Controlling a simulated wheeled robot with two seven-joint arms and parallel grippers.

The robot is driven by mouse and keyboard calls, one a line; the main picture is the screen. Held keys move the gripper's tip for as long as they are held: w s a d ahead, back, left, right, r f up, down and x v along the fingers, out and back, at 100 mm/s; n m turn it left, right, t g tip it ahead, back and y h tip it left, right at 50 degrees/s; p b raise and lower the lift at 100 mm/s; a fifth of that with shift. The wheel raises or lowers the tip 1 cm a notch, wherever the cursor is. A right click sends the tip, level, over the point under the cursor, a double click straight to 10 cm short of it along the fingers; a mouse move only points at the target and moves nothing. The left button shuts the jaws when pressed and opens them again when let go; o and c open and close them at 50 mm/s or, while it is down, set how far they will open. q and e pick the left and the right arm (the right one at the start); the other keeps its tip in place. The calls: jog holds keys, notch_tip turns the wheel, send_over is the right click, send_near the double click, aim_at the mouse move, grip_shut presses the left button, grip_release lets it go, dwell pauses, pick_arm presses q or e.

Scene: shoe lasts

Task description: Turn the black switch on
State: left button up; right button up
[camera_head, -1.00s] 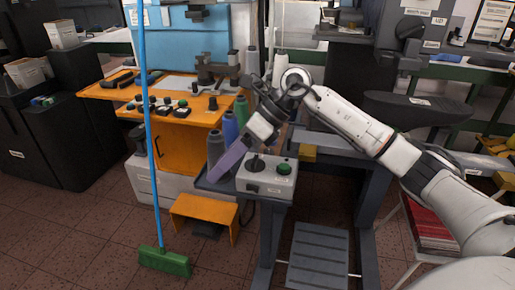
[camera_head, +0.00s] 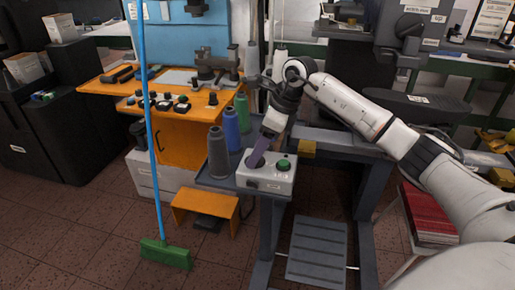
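A light grey control box (camera_head: 268,178) stands on the blue-grey stand. A green button (camera_head: 283,165) is on the right of its top. The black switch on the left of the top is hidden, or nearly so, behind my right gripper (camera_head: 255,162). That arm comes in from the right, and its purple fingers point down at the left of the box top. I cannot tell whether they touch the switch or how far apart they are. My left gripper is out of view.
Grey, blue and green spools (camera_head: 231,130) stand just left of and behind the box. An orange workbench (camera_head: 190,115) with small black controls is further back left. A blue-handled green broom (camera_head: 166,254) stands at the left. A small orange stool (camera_head: 206,205) is below.

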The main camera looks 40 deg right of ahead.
jog(key=shift+f, duration=0.3)
jog(key=c, duration=1.1)
jog(key=shift+o, duration=0.2)
